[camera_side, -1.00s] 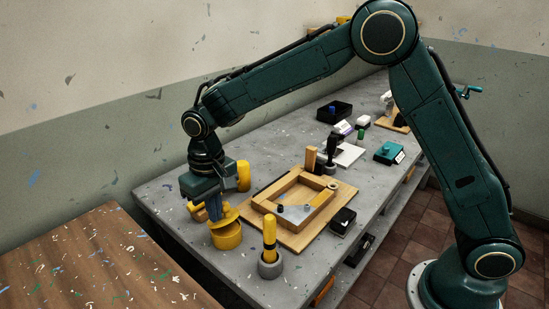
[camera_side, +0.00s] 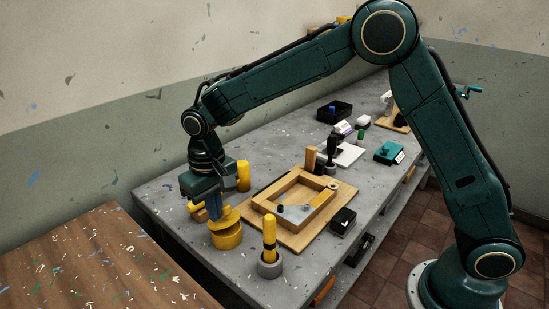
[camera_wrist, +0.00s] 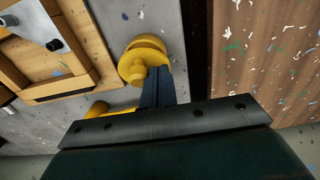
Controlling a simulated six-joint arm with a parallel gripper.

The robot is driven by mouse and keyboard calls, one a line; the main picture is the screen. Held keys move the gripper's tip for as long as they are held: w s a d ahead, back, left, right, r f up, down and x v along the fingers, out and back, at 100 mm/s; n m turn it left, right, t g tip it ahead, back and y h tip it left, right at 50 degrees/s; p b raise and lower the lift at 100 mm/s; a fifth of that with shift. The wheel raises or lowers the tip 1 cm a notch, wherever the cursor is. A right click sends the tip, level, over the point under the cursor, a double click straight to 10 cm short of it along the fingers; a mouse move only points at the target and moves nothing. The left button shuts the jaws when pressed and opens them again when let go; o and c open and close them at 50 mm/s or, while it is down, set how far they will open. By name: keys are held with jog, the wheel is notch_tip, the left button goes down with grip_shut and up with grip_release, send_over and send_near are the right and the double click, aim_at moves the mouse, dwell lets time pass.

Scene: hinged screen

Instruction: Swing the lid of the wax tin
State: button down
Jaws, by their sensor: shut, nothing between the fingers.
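The yellow wax tin (camera_side: 227,239) stands near the table's front left corner. Its yellow lid (camera_side: 229,220) is at the tin's top; its exact angle is hard to tell here. In the wrist view the tin and lid (camera_wrist: 145,45) show as overlapping yellow round shapes with a knob (camera_wrist: 137,73) nearest my fingers. My gripper (camera_side: 214,216) points down beside the lid on its left, fingers together and empty. In the wrist view the fingertips (camera_wrist: 155,72) are close to the knob; whether they touch it I cannot tell.
A yellow-and-black handle stands in a grey cup (camera_side: 270,266) right of the tin. A wooden frame on a board (camera_side: 335,220) lies behind it. A yellow cylinder (camera_side: 243,176) stands behind my gripper. A brown wooden surface (camera_side: 100,265) is at left.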

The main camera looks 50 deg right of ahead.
aim_at(220, 223)
notch_tip(220, 223, up, 7)
dwell(0.8)
jog(key=s+d+r+t, duration=0.2)
jog(key=s+d+r, duration=0.4)
jog(key=d+r, duration=0.1)
jog(key=s+d+t, duration=0.1)
jog(key=s+d, duration=0.4)
jog(key=s, duration=0.6)
jog(key=s+d+t, duration=0.2)
jog(key=s+d, duration=0.3)
jog(key=s, duration=0.6)
jog(key=shift+s+d+r+t, duration=0.15)
jog(key=shift+d+r+t, duration=0.05)
jog(key=shift+r+t, duration=0.15)
jog(key=c, duration=2.1)
grip_release()
